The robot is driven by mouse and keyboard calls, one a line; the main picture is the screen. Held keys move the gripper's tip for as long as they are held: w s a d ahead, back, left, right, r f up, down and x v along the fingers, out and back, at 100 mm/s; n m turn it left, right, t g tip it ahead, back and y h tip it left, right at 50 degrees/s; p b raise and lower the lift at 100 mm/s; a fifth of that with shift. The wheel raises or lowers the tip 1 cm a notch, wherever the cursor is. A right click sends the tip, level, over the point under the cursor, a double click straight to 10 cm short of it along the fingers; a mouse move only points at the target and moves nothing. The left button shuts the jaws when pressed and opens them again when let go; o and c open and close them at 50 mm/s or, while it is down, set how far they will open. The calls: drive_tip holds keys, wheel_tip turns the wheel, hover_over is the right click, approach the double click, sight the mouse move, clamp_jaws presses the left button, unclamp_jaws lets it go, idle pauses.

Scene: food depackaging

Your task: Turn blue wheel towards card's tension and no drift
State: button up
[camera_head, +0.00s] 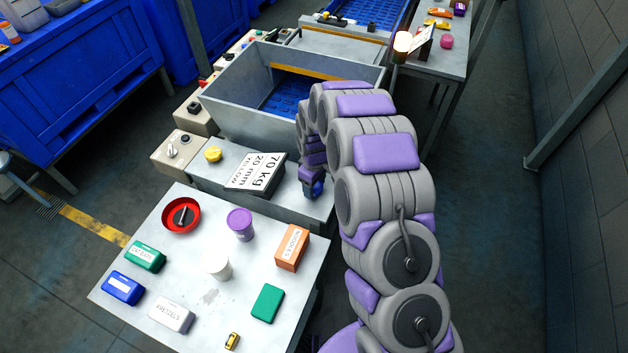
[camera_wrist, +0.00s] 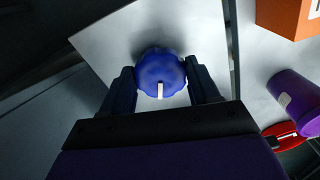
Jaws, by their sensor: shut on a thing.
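The blue wheel (camera_wrist: 158,70) has a scalloped rim and a white mark that points toward my gripper in the wrist view. My gripper (camera_wrist: 160,85) has one dark finger on each side of the wheel and is shut on it. In the head view my gripper (camera_head: 313,188) is at the right end of the grey machine front, and the wheel there is mostly hidden by it. The card (camera_head: 256,172) is white with black print, reads "70 kg", "20 mm" and a smaller third line, and leans on the machine left of my gripper.
A yellow knob (camera_head: 213,154) sits left of the card. The near table (camera_head: 200,270) holds a red dish (camera_head: 181,215), a purple cup (camera_head: 240,224), a white cup (camera_head: 219,268), an orange noodles box (camera_head: 292,248) and several packs. A deep grey hopper (camera_head: 235,110) stands behind.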

drive_tip(key=n, duration=0.3)
drive_tip(key=n+p, duration=0.1)
drive_tip(key=n, duration=0.2)
drive_tip(key=shift+w+r, duration=0.1)
drive_tip(key=shift+w, duration=0.1)
drive_tip(key=n, duration=0.3)
drive_tip(key=shift+w+n+p, duration=0.1)
drive_tip(key=shift+n+p, duration=0.2)
drive_tip(key=shift+n, duration=0.1)
drive_tip(key=shift+a+n, duration=0.1)
drive_tip(key=shift+n, duration=1.6)
drive_tip(key=shift+w, duration=0.1)
drive_tip(key=o, duration=0.8)
drive_tip(key=shift+o, duration=1.3)
wheel_tip(320, 180, up, 17)
drive_tip(key=p, duration=0.1)
drive_tip(key=shift+p, duration=0.3)
